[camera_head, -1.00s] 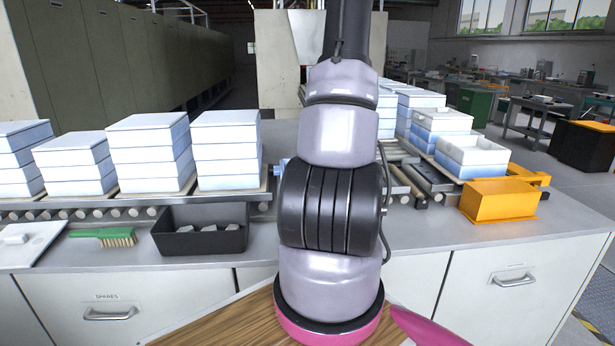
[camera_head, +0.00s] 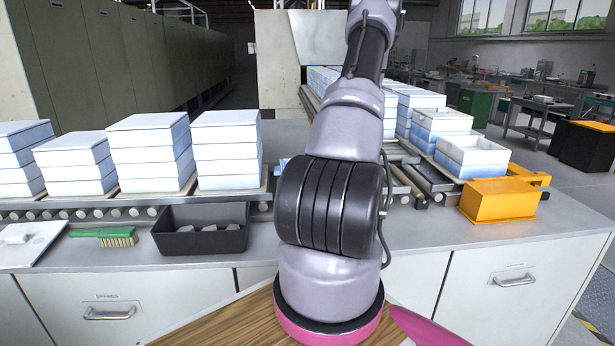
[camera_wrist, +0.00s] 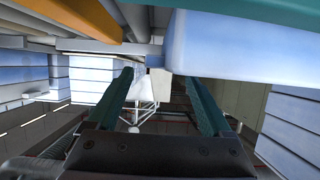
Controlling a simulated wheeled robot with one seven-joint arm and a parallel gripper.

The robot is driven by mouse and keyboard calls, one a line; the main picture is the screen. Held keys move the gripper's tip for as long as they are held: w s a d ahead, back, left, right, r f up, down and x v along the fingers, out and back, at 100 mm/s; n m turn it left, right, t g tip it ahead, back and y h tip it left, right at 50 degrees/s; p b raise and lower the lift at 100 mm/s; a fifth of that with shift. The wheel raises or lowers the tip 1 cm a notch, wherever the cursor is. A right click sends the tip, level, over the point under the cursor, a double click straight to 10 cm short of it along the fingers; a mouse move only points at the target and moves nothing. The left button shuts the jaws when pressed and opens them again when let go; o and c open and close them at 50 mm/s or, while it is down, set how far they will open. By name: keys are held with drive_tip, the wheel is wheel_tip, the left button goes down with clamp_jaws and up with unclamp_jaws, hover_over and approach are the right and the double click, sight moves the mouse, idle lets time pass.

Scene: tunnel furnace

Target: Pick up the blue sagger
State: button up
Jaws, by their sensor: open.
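Stacks of pale blue and white saggers stand on both conveyors, including a left stack (camera_head: 226,150) and a right stack with an open top (camera_head: 471,155). A small bluish piece (camera_head: 284,163) shows just left of my arm, the rest hidden behind it; I cannot tell what it is. In the wrist view a large light-blue sagger (camera_wrist: 245,48) is close, at upper right beyond the fingertips. My gripper (camera_wrist: 166,80) is open with nothing between its fingers, and the sagger looks apart from them. In the head view my gripper is hidden.
A black bin (camera_head: 202,232) with pale pieces, a green brush (camera_head: 105,235) and a white board (camera_head: 30,245) lie on the counter's left. A yellow block (camera_head: 498,200) stands at right. Bare counter (camera_head: 440,232) shows between my arm and the block.

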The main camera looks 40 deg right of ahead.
drive_tip(key=shift+x, duration=1.55)
clamp_jaws()
drive_tip(key=shift+r, duration=0.1)
